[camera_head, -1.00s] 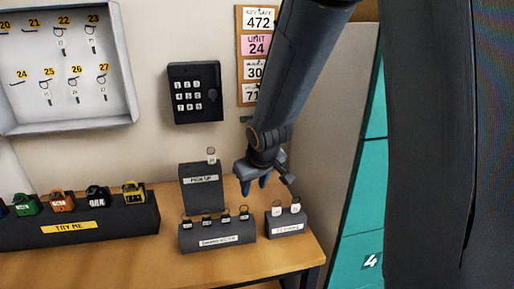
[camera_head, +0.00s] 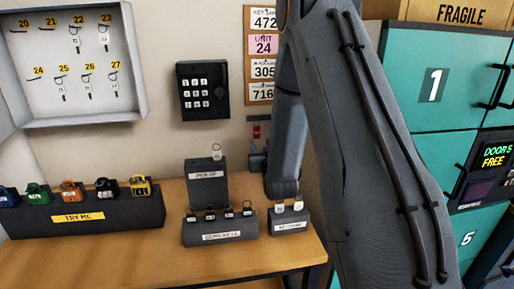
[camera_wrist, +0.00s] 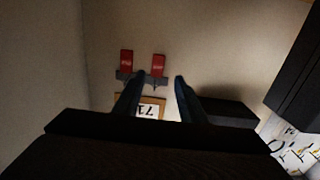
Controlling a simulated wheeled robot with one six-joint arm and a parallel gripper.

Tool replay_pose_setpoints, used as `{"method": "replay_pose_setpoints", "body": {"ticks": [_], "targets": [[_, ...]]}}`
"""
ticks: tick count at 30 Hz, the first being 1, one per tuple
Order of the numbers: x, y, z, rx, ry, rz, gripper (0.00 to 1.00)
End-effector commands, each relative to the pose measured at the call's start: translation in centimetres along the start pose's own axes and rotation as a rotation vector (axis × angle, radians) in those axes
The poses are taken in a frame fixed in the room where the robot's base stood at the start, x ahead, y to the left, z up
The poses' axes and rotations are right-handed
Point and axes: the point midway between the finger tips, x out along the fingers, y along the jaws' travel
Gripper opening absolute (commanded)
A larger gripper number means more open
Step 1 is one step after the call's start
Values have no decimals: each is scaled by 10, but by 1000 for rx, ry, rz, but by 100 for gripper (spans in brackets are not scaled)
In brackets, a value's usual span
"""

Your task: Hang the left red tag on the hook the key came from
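Two red tags hang side by side on a small dark rack (camera_wrist: 140,78) on the wall. In the wrist view one red tag (camera_wrist: 126,62) is at left and the other red tag (camera_wrist: 158,65) at right. In the head view only a small red patch of tag (camera_head: 256,131) shows below the card board. My gripper (camera_wrist: 158,82) is open and empty, its fingertips just short of the rack and nearest the picture-right tag. The key cabinet (camera_head: 140,60) hangs at far left. Its hook 24 (camera_head: 38,78) appears bare, as do hooks 20 and 21; several others hold keys.
A keypad box (camera_head: 202,92) and card board (camera_head: 261,45), with a pink "UNIT 24" card, are on the wall. A "PICK UP" stand (camera_head: 207,175), key blocks and a "TRY ME" padlock stand (camera_head: 80,217) occupy the desk (camera_head: 160,260). Teal lockers (camera_head: 430,65) stand right.

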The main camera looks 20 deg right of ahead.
Motion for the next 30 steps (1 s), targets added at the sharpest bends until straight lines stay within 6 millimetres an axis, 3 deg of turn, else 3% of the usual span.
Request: {"method": "replay_pose_setpoints", "body": {"ticks": [8, 30], "targets": [[15, 4, 0, 4, 20, 7, 38], [91, 4, 0, 4, 18, 6, 38]]}}
